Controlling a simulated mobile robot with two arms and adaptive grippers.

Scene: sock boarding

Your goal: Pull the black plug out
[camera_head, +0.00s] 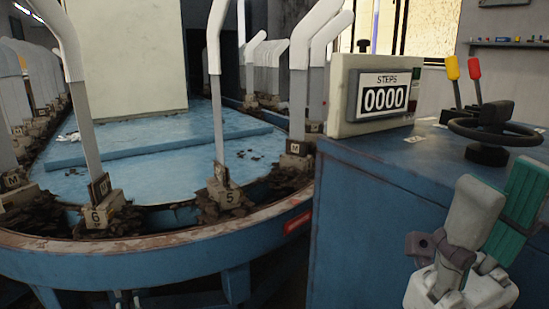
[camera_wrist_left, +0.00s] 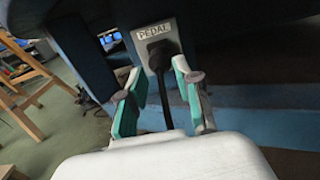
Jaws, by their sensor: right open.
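In the left wrist view, the black plug (camera_wrist_left: 157,54) sits in a grey socket plate (camera_wrist_left: 148,33) labelled PEDAL. Its black cable (camera_wrist_left: 165,108) hangs down from it. My left gripper (camera_wrist_left: 157,72) is open, its two teal-padded fingers spread to either side of the plug and cable with visible gaps. It is not visible in the head view. In the head view, my right gripper (camera_head: 507,180) is open and empty at the lower right, in front of the blue cabinet.
On the blue cabinet (camera_head: 365,190) stand a STEPS counter reading 0000 (camera_head: 384,96), a black handwheel (camera_head: 495,131) and levers with yellow and red tips. A round blue machine (camera_head: 150,262) with upright boards is at the left. A wooden stool (camera_wrist_left: 28,90) shows in the left wrist view.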

